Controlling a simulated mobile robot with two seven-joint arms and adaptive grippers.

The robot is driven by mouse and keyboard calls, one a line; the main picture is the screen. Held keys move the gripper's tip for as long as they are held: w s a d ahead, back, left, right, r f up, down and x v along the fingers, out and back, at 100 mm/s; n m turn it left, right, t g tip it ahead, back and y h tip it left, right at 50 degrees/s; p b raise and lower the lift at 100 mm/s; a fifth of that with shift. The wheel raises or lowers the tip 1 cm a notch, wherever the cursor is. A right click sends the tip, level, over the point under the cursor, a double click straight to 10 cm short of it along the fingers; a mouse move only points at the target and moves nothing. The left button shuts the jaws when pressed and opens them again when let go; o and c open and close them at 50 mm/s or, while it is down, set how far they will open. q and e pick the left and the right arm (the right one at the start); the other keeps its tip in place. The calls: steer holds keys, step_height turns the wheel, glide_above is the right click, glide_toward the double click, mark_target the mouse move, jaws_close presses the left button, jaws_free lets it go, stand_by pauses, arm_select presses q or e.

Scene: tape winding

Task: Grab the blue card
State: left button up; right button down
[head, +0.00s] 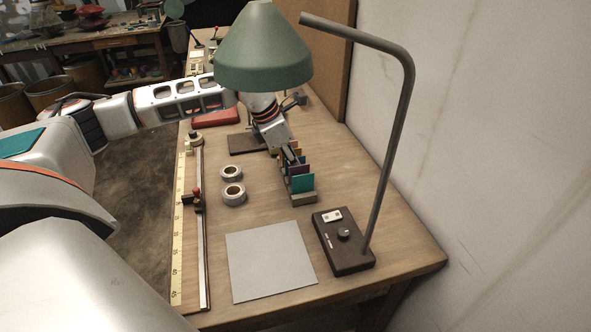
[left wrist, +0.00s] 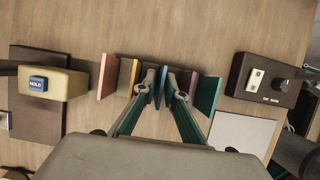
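A row of upright coloured cards stands in a low holder (head: 304,198) on the bench. The teal card (head: 301,184) is at the near end, with a purple card (head: 298,170) behind it. In the left wrist view the blue card (left wrist: 161,86) shows as a thin strip between the two fingers of my left gripper (left wrist: 161,78). The fingers stand apart on either side of it, with no clear grip seen. In the head view my left gripper (head: 290,156) reaches down to the row and hides the farther cards.
A dark control box (head: 343,241) and a grey sheet (head: 270,261) lie nearer. Two tape rolls (head: 233,194) and a ruler rail (head: 201,230) are left of the cards.

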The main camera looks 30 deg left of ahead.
arm_select(q)
jaws_close()
steer(key=shift+r, duration=0.1)
